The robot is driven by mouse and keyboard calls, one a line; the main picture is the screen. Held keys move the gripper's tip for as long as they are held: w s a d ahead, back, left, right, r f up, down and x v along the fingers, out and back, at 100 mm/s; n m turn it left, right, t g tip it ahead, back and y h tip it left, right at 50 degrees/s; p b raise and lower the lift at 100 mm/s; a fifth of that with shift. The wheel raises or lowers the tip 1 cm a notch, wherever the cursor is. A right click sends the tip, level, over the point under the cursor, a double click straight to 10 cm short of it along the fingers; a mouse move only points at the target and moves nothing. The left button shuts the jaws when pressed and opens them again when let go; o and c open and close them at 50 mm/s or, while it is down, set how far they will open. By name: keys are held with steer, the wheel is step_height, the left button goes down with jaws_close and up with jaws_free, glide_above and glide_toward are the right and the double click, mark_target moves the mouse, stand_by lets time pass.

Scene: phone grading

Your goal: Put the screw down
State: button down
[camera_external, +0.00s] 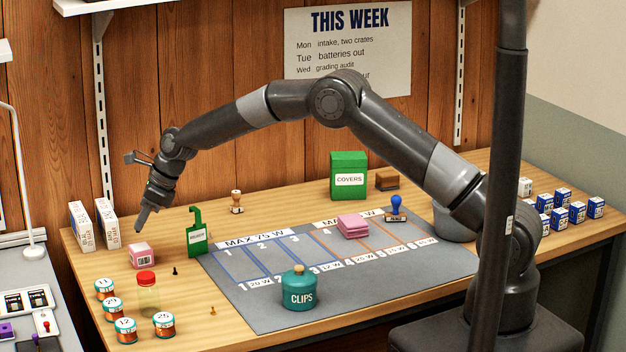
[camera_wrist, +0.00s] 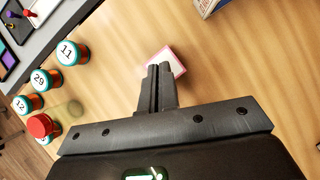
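My gripper (camera_external: 140,228) is above the left part of the wooden table, pointing down. In the wrist view its two fingers (camera_wrist: 160,70) are together, and no screw shows between them. A small dark screw-like piece (camera_external: 175,271) stands on the table left of the grey mat. A small brass screw-like piece (camera_external: 212,311) stands nearer the front edge. Both are apart from my gripper, to its lower right in the external view. Neither can be made out in the wrist view. A pink box (camera_external: 141,255) is just below my fingertips; it also shows in the wrist view (camera_wrist: 176,62).
Several numbered tins (camera_external: 125,331) and a red-lidded jar (camera_external: 148,292) stand at the front left. White boxes (camera_external: 107,223) and a green container (camera_external: 196,238) stand nearby. A teal clips jar (camera_external: 299,289) is on the grey mat (camera_external: 258,319). Bare wood lies around the brass piece.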

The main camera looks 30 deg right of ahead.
mark_target(138, 247)
steer(key=shift+f, duration=1.85)
steer(key=shift+f, duration=0.1)
steer(key=c, duration=1.7)
jaws_free()
steer(key=shift+d+r, duration=0.15)
steer(key=shift+r, duration=0.25)
steer(key=v, duration=1.1)
steer(key=shift+r, duration=0.2)
steer(key=shift+d, duration=0.1)
